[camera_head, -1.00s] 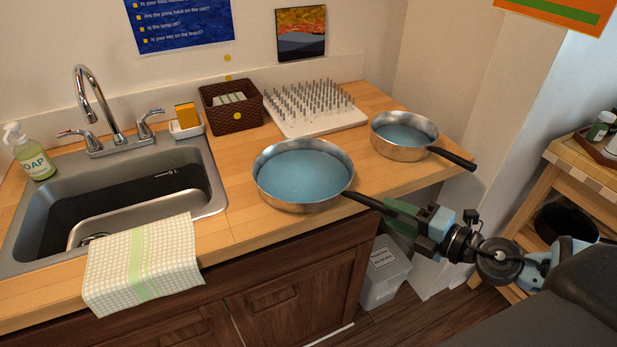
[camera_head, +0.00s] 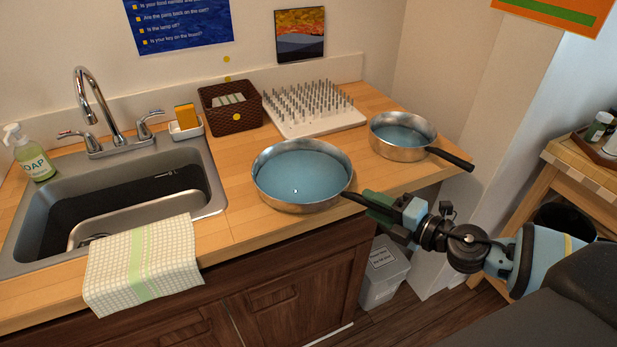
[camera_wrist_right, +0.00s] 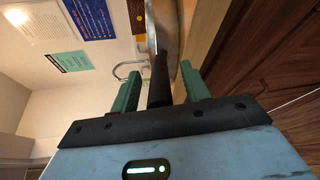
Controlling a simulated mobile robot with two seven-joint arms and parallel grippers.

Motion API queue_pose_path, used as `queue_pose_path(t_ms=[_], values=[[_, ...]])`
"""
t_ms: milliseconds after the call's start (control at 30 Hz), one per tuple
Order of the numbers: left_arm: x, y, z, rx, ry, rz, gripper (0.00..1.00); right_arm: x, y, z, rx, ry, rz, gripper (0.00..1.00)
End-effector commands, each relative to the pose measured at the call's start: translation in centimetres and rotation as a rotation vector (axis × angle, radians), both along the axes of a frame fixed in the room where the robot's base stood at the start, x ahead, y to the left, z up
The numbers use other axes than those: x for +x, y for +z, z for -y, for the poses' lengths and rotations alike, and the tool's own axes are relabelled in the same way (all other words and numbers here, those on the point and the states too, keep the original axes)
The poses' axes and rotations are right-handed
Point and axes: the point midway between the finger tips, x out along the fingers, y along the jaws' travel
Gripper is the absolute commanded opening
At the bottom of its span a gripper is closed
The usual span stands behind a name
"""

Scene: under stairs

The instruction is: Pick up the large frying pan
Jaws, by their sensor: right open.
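The large frying pan (camera_head: 302,178) sits on the wooden counter right of the sink. It is silver with a blue inside, and its dark handle points right over the counter's front edge. My right gripper (camera_head: 370,203) is at the handle, close to the pan, and hides most of it. In the right wrist view the black handle (camera_wrist_right: 159,82) lies between the two green fingers, which are open with gaps beside it. A smaller pan (camera_head: 402,139) stands behind to the right. My left gripper is not in view.
A pegged drying rack (camera_head: 318,123) and a brown basket (camera_head: 230,118) stand behind the pans. The sink (camera_head: 30,225) with a draped towel (camera_head: 143,265) is at left. A grey bin (camera_head: 383,275) stands on the floor below my right gripper.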

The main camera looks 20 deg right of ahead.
Motion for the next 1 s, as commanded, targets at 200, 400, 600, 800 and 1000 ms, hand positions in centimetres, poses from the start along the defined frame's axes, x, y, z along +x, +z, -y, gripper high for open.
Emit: queue_pose_path(t_ms=[200, 400, 600, 800, 1000], values=[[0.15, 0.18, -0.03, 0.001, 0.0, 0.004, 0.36, 0.44, -0.09, -0.3, -0.002, 0.002, 0.0, 0.46], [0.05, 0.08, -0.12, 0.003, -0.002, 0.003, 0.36, 0.42, -0.15, -0.29, -0.001, 0.002, -0.001, 0.45], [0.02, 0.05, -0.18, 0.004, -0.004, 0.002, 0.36, 0.42, -0.13, -0.28, -0.001, 0.002, -0.001, 0.18], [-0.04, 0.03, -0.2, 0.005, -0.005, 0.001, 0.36, 0.42, -0.12, -0.27, -0.002, 0.002, -0.001, 0.0], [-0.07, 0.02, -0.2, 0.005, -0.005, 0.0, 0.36, 0.43, -0.11, -0.27, -0.002, 0.001, 0.001, 0.0]])
